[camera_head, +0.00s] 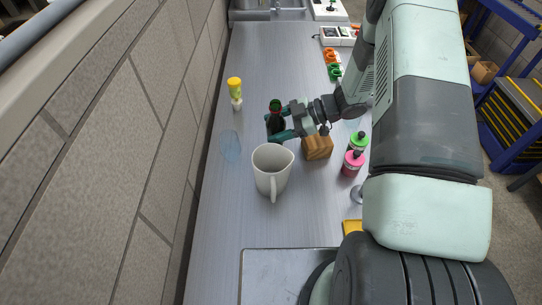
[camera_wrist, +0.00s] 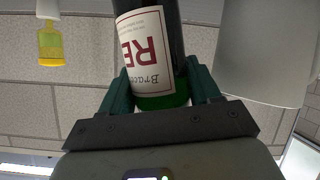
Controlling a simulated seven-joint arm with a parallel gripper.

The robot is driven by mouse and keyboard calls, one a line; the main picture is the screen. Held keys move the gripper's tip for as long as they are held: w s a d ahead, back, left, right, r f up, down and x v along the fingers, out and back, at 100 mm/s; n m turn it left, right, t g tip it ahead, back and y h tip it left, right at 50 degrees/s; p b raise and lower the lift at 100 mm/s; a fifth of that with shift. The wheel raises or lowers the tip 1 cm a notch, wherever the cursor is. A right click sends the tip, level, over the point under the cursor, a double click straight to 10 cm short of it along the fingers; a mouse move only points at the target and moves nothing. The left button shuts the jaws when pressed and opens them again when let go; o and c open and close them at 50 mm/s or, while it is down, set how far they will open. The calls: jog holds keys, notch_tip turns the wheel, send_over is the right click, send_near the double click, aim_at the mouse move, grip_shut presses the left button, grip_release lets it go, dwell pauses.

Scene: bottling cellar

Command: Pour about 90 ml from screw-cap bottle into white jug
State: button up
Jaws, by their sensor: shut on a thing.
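The dark green screw-cap bottle (camera_head: 276,120) has a red top, and its cream label with red letters fills the middle of the wrist view (camera_wrist: 147,50). My gripper (camera_head: 278,134) is shut on it, with a teal finger on each side in the wrist view (camera_wrist: 160,84). The bottle looks roughly upright in the head view, just behind the white jug (camera_head: 268,172). I cannot tell whether its base touches the counter. The jug stands upright, handle toward the camera; its inside bottom is hidden. A large pale surface at the right of the wrist view (camera_wrist: 262,55) looks like the jug.
A yellow-capped bottle (camera_head: 235,92) stands back left near the wall. A wooden block (camera_head: 318,148) is right of my gripper, with green-capped (camera_head: 357,141) and pink (camera_head: 352,164) bottles beyond.

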aim_at(278, 106)
jog(key=n+t, duration=0.2)
jog(key=shift+s+f+n, duration=0.2)
jog(key=shift+f+n, duration=0.1)
jog(key=shift+w+f+n+t, duration=0.3)
jog(key=shift+n+t, duration=0.3)
jog(key=shift+t, duration=0.2)
jog(key=shift+w+d+r+n+t+h, duration=0.1)
jog(key=shift+w+r+n+t+h, duration=0.25)
jog(key=shift+w+r+n, duration=0.2)
jog(key=shift+w+f+n+t, duration=0.1)
jog(key=shift+w+n+t, duration=0.05)
jog(key=shift+n+t, duration=0.3)
jog(key=shift+w+r+n+t, duration=0.25)
jog(key=shift+r+n+t, duration=0.3)
jog(key=shift+r, duration=0.2)
jog(key=shift+s+r+n+t, duration=0.25)
jog(key=shift+r+n, duration=0.15)
jog(key=shift+r, duration=0.05)
jog(key=shift+s+r+n+t, duration=0.25)
jog(key=shift+r+n, duration=0.1)
jog(key=shift+r, duration=0.1)
jog(key=shift+r+n+t, duration=0.35)
jog(key=shift+r+n, duration=0.15)
jog(key=shift+r, duration=0.25)
jog(key=shift+w+d+r+y, duration=0.1)
jog(key=shift+w+r+y, duration=0.05)
jog(key=shift+w+y, duration=0.3)
jog(key=shift+r+n, duration=0.4)
